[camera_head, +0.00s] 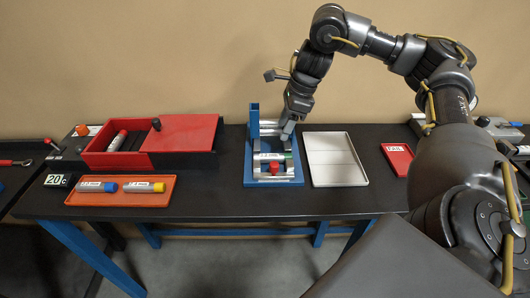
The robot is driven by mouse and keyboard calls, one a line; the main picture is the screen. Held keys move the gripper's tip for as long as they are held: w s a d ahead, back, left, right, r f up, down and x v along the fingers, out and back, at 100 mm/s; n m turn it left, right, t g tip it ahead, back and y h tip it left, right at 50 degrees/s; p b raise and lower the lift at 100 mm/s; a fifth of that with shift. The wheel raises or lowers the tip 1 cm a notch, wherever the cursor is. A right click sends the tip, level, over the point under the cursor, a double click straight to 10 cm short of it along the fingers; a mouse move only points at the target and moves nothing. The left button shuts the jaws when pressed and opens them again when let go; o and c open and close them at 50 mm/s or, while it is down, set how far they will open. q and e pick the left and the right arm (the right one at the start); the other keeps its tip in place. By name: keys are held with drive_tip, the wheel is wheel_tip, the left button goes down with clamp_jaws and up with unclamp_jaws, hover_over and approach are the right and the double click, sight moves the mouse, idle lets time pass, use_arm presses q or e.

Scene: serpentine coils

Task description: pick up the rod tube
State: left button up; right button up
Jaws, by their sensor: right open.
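My right gripper (287,133) points down over the blue fixture (286,183), its fingers open close to the far side of a tube (270,156) lying across the fixture. The tube has a white label and a green part at its right end. I cannot tell whether the fingers touch it. A tube with a blue cap (97,186) and one with a yellow cap (144,187) lie in the orange tray (188,181). A pale tube (118,140) lies in the red box (97,160). The labels are too small to show which is the rod tube. My left gripper is out of view.
A white divided tray (334,159) sits right of the fixture, with a small red tray (398,158) beyond it. The red box's lid (182,134) covers its right part. A sign reading 20 (57,180) stands at the left. The black tabletop (230,200) is clear along the front.

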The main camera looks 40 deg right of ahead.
sight(274, 155)
drive_tip(key=f, duration=0.1)
drive_tip(key=f+b, duration=0.1)
drive_tip(key=f, duration=0.1)
drive_tip(key=shift+s+a+f, duration=0.1)
drive_tip(key=shift+s+a, duration=0.15)
drive_tip(key=shift+a, duration=0.1)
drive_tip(key=shift+w+a+f+b, duration=0.1)
drive_tip(key=shift+w+f+b, duration=0.15)
drive_tip(key=shift+f, duration=0.2)
drive_tip(key=shift+w+a+f+b, duration=0.1)
drive_tip(key=shift+w+f+b, duration=0.1)
drive_tip(key=shift+f, duration=0.4)
drive_tip(key=shift+a, duration=0.1)
drive_tip(key=shift+a+f, duration=0.1)
drive_tip(key=shift+f, duration=0.25)
drive_tip(key=x, duration=0.3)
drive_tip(key=shift+f+b, duration=0.2)
drive_tip(key=shift+b, duration=0.15)
drive_tip(key=shift+w+a+f, duration=0.1)
drive_tip(key=shift+a+f, duration=0.1)
drive_tip(key=shift+f, duration=0.25)
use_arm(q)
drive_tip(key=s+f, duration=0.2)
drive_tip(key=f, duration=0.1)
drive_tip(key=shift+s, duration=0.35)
